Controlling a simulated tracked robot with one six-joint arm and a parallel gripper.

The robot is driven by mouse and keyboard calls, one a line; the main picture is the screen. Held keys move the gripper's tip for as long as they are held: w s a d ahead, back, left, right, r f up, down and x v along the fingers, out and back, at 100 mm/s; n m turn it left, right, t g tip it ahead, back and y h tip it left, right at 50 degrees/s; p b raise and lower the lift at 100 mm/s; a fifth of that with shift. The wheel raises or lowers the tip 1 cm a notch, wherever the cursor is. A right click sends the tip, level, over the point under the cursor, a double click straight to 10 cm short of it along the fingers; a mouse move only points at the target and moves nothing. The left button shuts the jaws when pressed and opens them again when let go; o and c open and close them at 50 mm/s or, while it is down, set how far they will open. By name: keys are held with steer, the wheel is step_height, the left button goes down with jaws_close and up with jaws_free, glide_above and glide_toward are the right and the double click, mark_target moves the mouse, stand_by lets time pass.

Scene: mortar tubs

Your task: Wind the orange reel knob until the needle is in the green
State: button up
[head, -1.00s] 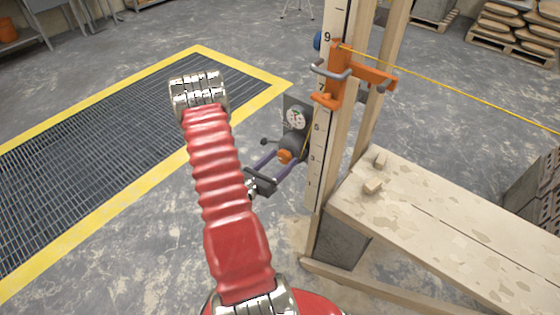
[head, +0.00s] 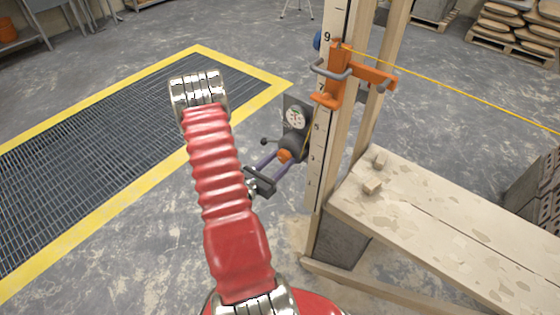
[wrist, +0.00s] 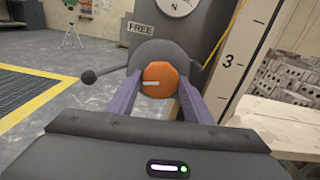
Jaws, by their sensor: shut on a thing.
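The orange reel knob (wrist: 160,76) sits on the front of a round grey reel (wrist: 158,52), with a short pale mark across it that lies about level. My gripper (wrist: 159,82) is shut on the knob, its two purple fingers on the left and right sides. In the head view the knob (head: 284,155) shows beyond my gripper (head: 281,158). The white gauge dial (head: 296,117) is above the reel; its needle is too small to read there. In the wrist view the dial (wrist: 177,5) is cut off at the top, with an N visible.
A dark ball-ended lever (wrist: 89,76) sticks out left of the reel, by a FREE label (wrist: 142,27). A numbered wooden post (head: 329,120) stands right of it, with an orange bracket (head: 335,85) and yellow line. A plank bench (head: 440,220) is at right.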

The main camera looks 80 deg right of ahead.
steer(key=shift+m, duration=1.6)
steer(key=o, duration=1)
steer(key=shift+o, duration=0.2)
steer(key=shift+a, duration=0.15)
steer(key=v, duration=1.3)
steer(key=shift+a, duration=0.3)
steer(key=shift+w, duration=0.1)
